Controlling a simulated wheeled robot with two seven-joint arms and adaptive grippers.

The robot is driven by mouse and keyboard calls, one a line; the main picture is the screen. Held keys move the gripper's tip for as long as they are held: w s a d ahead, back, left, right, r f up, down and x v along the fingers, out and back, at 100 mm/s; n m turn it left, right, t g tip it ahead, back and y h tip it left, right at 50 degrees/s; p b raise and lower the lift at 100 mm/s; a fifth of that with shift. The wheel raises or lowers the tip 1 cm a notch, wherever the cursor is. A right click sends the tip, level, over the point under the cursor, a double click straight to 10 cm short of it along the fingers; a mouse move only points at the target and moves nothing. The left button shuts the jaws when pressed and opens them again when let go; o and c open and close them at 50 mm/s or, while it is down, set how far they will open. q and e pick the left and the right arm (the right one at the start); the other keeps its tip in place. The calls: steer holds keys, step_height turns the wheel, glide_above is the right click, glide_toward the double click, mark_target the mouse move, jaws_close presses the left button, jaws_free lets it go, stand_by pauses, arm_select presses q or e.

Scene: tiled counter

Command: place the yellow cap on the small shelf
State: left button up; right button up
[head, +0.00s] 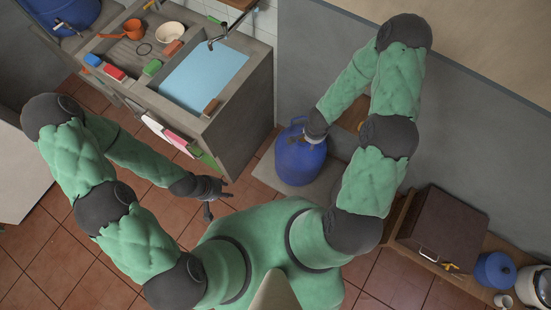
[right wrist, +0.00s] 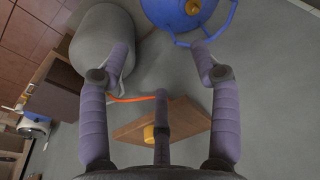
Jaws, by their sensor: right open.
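A blue jug (head: 300,163) stands on the floor slab below my right gripper (head: 297,139). In the right wrist view the jug (right wrist: 170,18) is at the top edge with a yellow-orange piece (right wrist: 193,7) on it. My right gripper (right wrist: 161,50) is spread open, with nothing between its fingers. The small wooden shelf (right wrist: 185,118) is on the grey wall, partly hidden by a finger; it also shows behind my right arm in the head view (head: 352,113). A yellow cylindrical piece (right wrist: 150,133) is at the shelf's edge. My left gripper (head: 216,198) is open and empty over the floor.
A stone sink (head: 240,110) with water, a white bowl (head: 170,33) and an orange dipper (head: 133,29) is at upper left. A dark box (head: 440,222) and a blue pot (head: 495,270) are at lower right. Wrist view: grey cylinder (right wrist: 98,45), thin orange strip (right wrist: 130,99).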

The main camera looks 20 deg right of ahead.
steer(key=s+a+n+y, duration=0.2)
steer(key=s+a+n, duration=0.2)
steer(key=a, duration=0.5)
steer(key=s+a+n+g+y, duration=0.1)
steer(key=s+a+n, duration=0.3)
steer(key=a, duration=0.5)
steer(key=shift+s+r+y, duration=0.25)
steer(key=shift+s+y, duration=0.65)
steer(key=shift+s, duration=0.2)
